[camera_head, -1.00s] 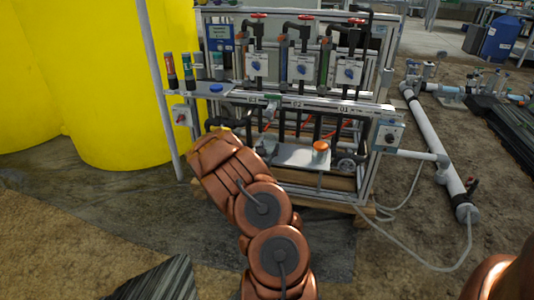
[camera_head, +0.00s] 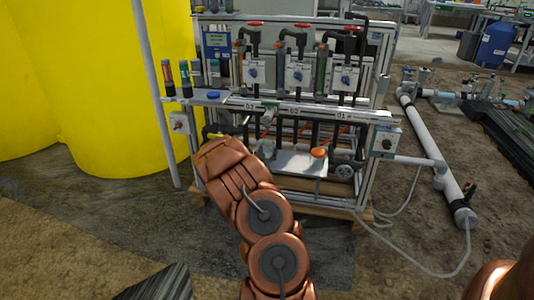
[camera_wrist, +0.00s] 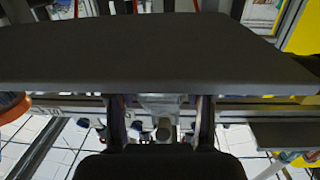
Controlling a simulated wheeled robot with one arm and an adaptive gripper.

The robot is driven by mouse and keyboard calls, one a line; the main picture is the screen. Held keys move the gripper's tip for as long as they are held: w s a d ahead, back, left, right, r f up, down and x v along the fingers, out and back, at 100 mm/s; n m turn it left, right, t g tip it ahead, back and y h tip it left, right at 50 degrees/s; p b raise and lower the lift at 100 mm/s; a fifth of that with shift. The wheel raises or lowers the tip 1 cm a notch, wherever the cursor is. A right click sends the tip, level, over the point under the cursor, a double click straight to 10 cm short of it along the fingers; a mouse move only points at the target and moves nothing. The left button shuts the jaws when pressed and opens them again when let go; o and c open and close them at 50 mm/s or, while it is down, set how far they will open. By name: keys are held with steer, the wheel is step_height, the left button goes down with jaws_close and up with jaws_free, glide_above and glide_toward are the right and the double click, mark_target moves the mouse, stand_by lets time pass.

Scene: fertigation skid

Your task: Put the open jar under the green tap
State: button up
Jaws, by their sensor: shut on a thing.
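In the wrist view, my gripper (camera_wrist: 160,124) has a dark finger on each side of a clear jar (camera_wrist: 160,103) and is shut on it. The jar's upper part is hidden by a wide dark grey panel across that view. In the head view, my copper wrist hides most of the gripper at the skid's left front. A small clear shape, probably the jar (camera_head: 266,149), shows right of the wrist, left of the white tray. A small green fitting, probably the green tap (camera_head: 270,106), sits on the rail above it. Whether the jar is directly below it, I cannot tell.
An orange lid (camera_head: 319,152) lies on the white tray (camera_head: 295,163); an orange round thing (camera_wrist: 12,106) shows at the wrist view's left. Black pipes stand behind the tray. Tubes and a blue cap (camera_head: 213,95) are on the upper-left shelf. Yellow tanks (camera_head: 110,90) stand left.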

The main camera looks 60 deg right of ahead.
steer(key=shift+f, duration=0.25)
steer(key=o, duration=1.1)
steer(key=shift+a, duration=0.1)
steer(key=v, duration=1.1)
steer(key=shift+a, duration=0.4)
steer(key=shift+s, duration=0.1)
